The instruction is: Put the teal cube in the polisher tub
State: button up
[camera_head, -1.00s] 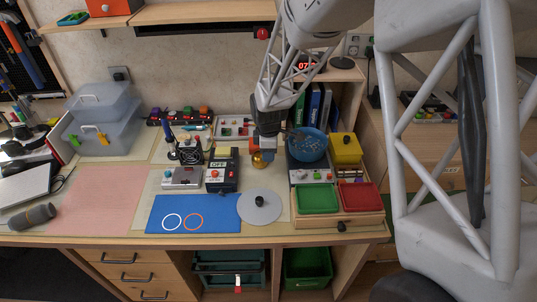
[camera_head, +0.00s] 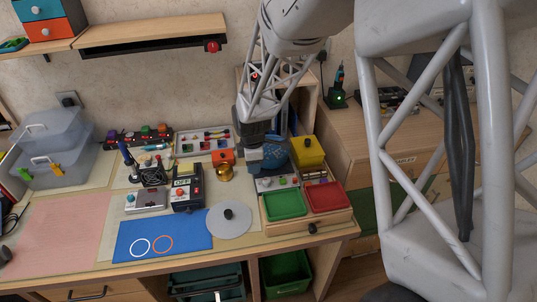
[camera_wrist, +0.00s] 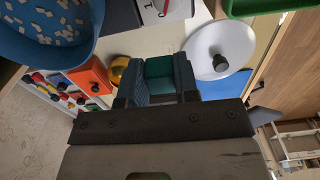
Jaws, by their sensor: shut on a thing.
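The teal cube (camera_wrist: 159,68) is held between the two fingers of my gripper (camera_wrist: 160,75) in the wrist view. In the head view my gripper (camera_head: 254,160) points down at the left edge of the blue polisher tub (camera_head: 279,155), partly covering it. I cannot make out the cube in the head view. In the wrist view the tub (camera_wrist: 85,52) is at the upper left, with many small white pieces inside. It is apart from the cube in that picture.
An orange box (camera_head: 222,157) and a gold dome (camera_head: 224,174) stand left of my gripper. A yellow bin (camera_head: 308,153) is right of the tub. Green (camera_head: 284,204) and red (camera_head: 325,198) trays lie in front. A grey disc with a black knob (camera_head: 229,220) is front left.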

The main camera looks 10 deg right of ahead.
jog(key=s+d+r, duration=0.1)
jog(key=s+d, duration=0.4)
jog(key=d, duration=0.3)
jog(key=shift+d+r, duration=0.2)
jog(key=shift+d, duration=0.1)
jog(key=shift+w, duration=0.1)
send_over(272, 153)
jog(key=shift+s+f, duration=0.45)
jog(key=shift+f, duration=0.25)
jog(key=shift+w+f, duration=0.1)
jog(key=shift+w, duration=0.15)
jog(key=shift+w+f, duration=0.15)
jog(key=shift+f, duration=1.6)
jog(key=shift+f, duration=0.15)
jog(key=o, duration=0.9)
